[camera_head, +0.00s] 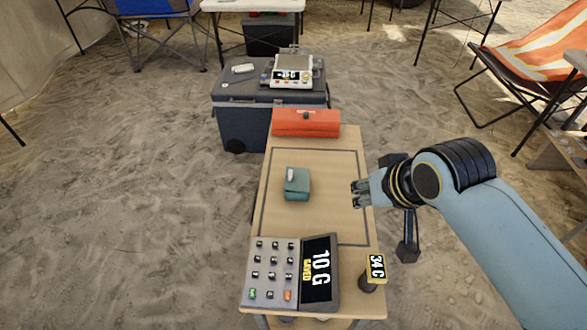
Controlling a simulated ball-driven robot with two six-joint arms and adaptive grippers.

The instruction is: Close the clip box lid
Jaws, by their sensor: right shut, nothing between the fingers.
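A small teal box (297,187) sits near the middle of the wooden table, inside the dark outlined area. A small pale piece shows at its top; I cannot tell whether it is a clip or something else, or how far its lid is open. I cannot tell for sure which is the clip box. My right gripper (356,194) is shut and empty at the table's right edge, right of the teal box and apart from it. My left gripper is out of view.
A keypad panel with a display (320,273) lies at the table's near end, beside a small "34 C" display (376,267). A dark blue cooler (240,120) carrying a scale (292,74) stands beyond the table. The outlined area around the teal box is clear.

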